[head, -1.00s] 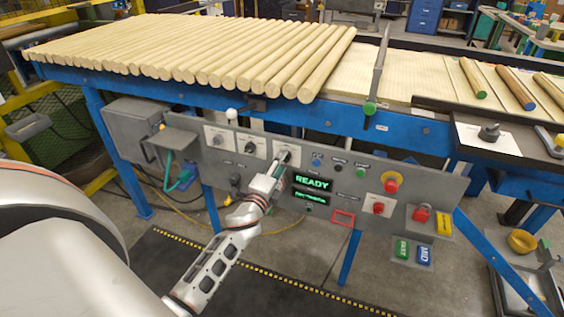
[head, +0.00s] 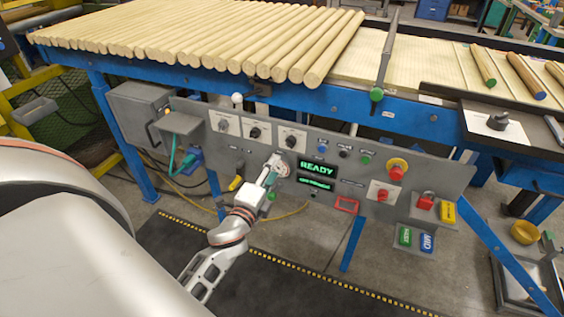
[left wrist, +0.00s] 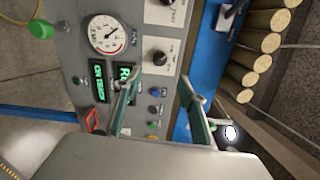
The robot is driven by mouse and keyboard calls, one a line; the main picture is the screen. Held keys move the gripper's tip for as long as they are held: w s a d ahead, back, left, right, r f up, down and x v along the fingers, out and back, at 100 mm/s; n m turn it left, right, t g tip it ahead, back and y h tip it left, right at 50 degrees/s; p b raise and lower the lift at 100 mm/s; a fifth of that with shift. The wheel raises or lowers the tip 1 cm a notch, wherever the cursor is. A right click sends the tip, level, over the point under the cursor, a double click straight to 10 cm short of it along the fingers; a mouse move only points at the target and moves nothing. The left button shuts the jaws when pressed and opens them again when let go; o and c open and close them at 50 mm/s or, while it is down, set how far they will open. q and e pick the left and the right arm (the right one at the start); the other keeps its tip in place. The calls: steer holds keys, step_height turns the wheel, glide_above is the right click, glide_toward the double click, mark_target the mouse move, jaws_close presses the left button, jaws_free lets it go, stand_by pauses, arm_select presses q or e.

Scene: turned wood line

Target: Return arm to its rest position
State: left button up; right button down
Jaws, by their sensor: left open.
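My left arm comes in from the left in the head view. Its gripper (head: 272,172) is in front of the grey control panel (head: 330,150), just left of the green READY display (head: 317,168). In the left wrist view the two fingers (left wrist: 165,105) stand apart with nothing between them. The panel's dial gauge (left wrist: 107,34), a knob (left wrist: 160,58) and the display (left wrist: 97,80) show past the fingers. The gripper looks clear of the knobs, but the exact gap to the panel is hard to tell. My right gripper is not in view.
Turned wood rods (head: 200,45) lie on the blue-framed line (head: 340,100) above the panel. Red buttons (head: 396,170) and a red frame (head: 346,205) stick out at the panel's right. The floor mat (head: 280,285) below is clear.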

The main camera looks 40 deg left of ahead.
arm_select(q)
steer(key=shift+d, duration=0.1)
steer(key=s+d+f+n+g+h+p, duration=0.2)
steer(key=s+d+f+n+g+h, duration=0.1)
steer(key=s+d+f+n, duration=0.3)
steer(key=s+d+f+n+g+h+p, duration=0.2)
steer(key=s+d+f+n, duration=0.4)
steer(key=s+d+f, duration=0.4)
steer(key=s+d+g+h, duration=0.1)
steer(key=s+d+g, duration=0.1)
steer(key=s+d, duration=0.2)
steer(key=shift+s+h+p, duration=0.3)
steer(key=shift+s+p, duration=0.1)
steer(key=shift+s, duration=1.05)
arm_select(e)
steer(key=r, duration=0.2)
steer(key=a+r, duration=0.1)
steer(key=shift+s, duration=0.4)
arm_select(q)
steer(key=shift+a, duration=0.1)
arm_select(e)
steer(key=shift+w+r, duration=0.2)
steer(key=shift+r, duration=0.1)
